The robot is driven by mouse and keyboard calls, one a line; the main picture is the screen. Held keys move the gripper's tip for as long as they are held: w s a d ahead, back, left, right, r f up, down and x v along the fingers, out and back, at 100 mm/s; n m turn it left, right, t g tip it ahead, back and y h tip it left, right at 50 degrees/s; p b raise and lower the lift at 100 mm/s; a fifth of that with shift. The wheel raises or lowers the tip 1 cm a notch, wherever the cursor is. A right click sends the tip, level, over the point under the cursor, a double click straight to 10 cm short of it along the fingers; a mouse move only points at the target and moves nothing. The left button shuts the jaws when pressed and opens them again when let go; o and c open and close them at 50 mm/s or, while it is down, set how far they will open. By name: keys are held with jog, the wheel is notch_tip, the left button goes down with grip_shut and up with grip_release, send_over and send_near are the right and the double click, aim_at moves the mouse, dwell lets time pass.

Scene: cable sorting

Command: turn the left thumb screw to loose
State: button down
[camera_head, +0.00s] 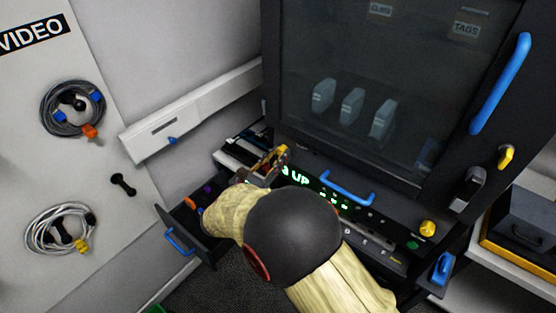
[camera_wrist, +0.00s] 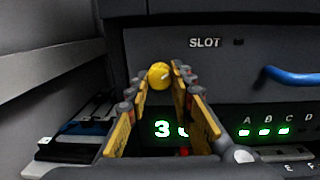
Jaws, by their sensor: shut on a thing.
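The left thumb screw (camera_wrist: 159,75) is a round yellow knob on the dark front panel, left of the SLOT label. In the head view a little of its yellow (camera_head: 283,149) shows at my fingertips. My gripper (camera_wrist: 160,82) is shut on the thumb screw, with one finger at each side of it. In the head view my gripper (camera_head: 273,160) reaches the left end of the panel. The screw's shaft is hidden, and I cannot tell how far it is turned. A second yellow thumb screw (camera_head: 427,228) sits at the panel's right end.
A blue handle (camera_head: 346,188) sticks out between the two screws. Green lit characters (camera_wrist: 163,129) show below the held screw. An open drawer (camera_head: 183,232) juts out at lower left. A glass-fronted cabinet (camera_head: 350,60) stands above. Coiled cables (camera_head: 72,108) hang on the left wall.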

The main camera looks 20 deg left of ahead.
jog(key=shift+a+f+m+h+b, duration=0.15)
jog(key=shift+m+b, duration=0.9)
jog(key=shift+m, duration=0.7)
jog(key=shift+d+f+m+h+b, duration=0.15)
jog(key=shift+m+b, duration=0.9)
jog(key=shift+m, duration=0.7)
jog(key=shift+a+r, duration=0.1)
jog(key=shift+r, duration=0.05)
jog(key=c, duration=1.7)
grip_release()
jog(key=shift+o, duration=0.7)
jog(key=shift+r, duration=0.1)
jog(key=shift+a, duration=0.1)
jog(key=v, duration=1.2)
